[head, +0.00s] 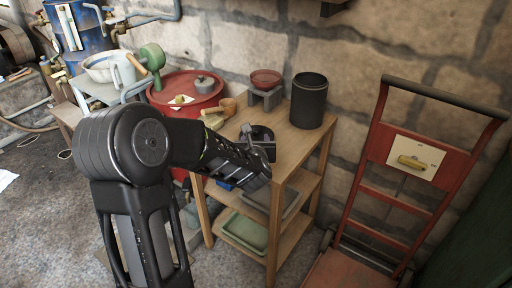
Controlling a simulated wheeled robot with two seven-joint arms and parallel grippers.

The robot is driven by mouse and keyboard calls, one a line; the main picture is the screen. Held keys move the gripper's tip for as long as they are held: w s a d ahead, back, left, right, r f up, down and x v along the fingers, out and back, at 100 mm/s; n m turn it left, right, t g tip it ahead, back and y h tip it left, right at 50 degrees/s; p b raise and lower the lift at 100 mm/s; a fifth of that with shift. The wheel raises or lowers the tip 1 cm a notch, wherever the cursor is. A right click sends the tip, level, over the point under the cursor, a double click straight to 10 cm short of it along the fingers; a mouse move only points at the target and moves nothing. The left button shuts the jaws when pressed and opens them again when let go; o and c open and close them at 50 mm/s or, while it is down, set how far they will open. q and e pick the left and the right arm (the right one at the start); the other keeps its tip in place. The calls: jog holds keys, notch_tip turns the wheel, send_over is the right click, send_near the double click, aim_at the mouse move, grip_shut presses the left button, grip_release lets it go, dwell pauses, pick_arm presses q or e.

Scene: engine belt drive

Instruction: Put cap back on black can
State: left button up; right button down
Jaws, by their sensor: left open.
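The black can (309,101) stands upright at the back right of the wooden shelf's top. Its top looks dark and open, with no cap seen on it. A dark, round-edged thing (258,131) lies on the shelf top by my left gripper, partly hidden; I cannot tell whether it is the cap. My left gripper (264,152) is over the front of the shelf top, left of and nearer than the can, apart from it. It is open, and its fingers are small and hard to make out. My right gripper is not in view.
The wooden shelf (309,137) has trays on its lower levels. A red bowl (266,77) sits on a grey block behind the gripper. A red drum (180,82) is at the left. A red hand truck (376,165) stands at the right. A stone wall is behind.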

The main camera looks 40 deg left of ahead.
aim_at(257, 132)
pick_arm(q)
jog(key=shift+w+a, duration=0.1)
jog(key=shift+a, duration=0.05)
jog(key=shift+x, duration=1.2)
jog(key=shift+w, duration=0.1)
jog(key=shift+p+x, duration=0.45)
jog(key=shift+x, duration=2.1)
jog(key=shift+f, duration=0.15)
grip_shut()
